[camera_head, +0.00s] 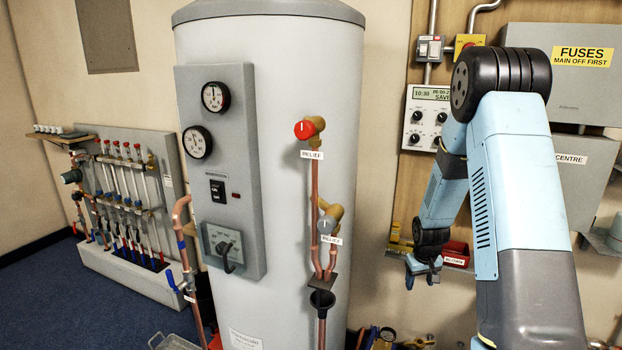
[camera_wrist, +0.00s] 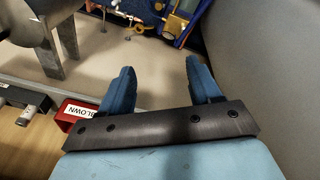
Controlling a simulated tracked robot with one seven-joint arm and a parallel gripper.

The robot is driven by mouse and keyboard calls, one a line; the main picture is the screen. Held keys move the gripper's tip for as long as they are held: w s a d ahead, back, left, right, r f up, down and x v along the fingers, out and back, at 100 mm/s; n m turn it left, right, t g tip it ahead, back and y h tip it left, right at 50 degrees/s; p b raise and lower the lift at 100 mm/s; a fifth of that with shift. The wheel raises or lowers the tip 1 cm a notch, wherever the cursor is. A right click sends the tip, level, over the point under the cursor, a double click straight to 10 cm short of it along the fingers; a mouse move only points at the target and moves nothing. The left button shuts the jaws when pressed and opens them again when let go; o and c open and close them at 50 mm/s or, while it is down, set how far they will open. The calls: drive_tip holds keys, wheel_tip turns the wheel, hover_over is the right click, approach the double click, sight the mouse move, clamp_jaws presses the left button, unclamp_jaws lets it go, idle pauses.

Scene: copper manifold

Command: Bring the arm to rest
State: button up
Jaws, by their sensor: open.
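My gripper (camera_head: 424,275) hangs from my blue arm at the right of the head view, in front of the wooden board and to the right of the white tank. In the wrist view my gripper (camera_wrist: 160,88) has its two blue fingers apart, with nothing between them.
The large white tank (camera_head: 265,110) with gauges and relief valves stands left of my arm. Grey electrical boxes (camera_head: 560,80) hang behind it. A red bin (camera_head: 456,254) is close beside my gripper; a red labelled bin (camera_wrist: 88,112) shows in the wrist view. The copper manifold (camera_head: 125,190) is far left.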

drive_tip(key=s+a+r+t, duration=0.15)
drive_tip(key=s+r, duration=0.25)
drive_tip(key=r, duration=0.4)
drive_tip(key=s+a+r+m, duration=0.1)
drive_tip(key=s+a+r, duration=0.15)
drive_tip(key=r, duration=0.55)
drive_tip(key=s+a+r, duration=0.1)
drive_tip(key=s+r, duration=0.3)
drive_tip(key=r, duration=0.5)
drive_tip(key=s+a+r, duration=0.1)
drive_tip(key=s+r, duration=0.2)
drive_tip(key=s, duration=0.4)
drive_tip(key=s+a+r+t, duration=0.1)
drive_tip(key=s+r, duration=0.3)
drive_tip(key=s, duration=0.4)
drive_tip(key=s+a+r+t+y, duration=0.1)
drive_tip(key=s+a+r, duration=0.2)
drive_tip(key=s, duration=0.4)
drive_tip(key=shift+s+r+m, duration=0.3)
drive_tip(key=shift+r, duration=0.35)
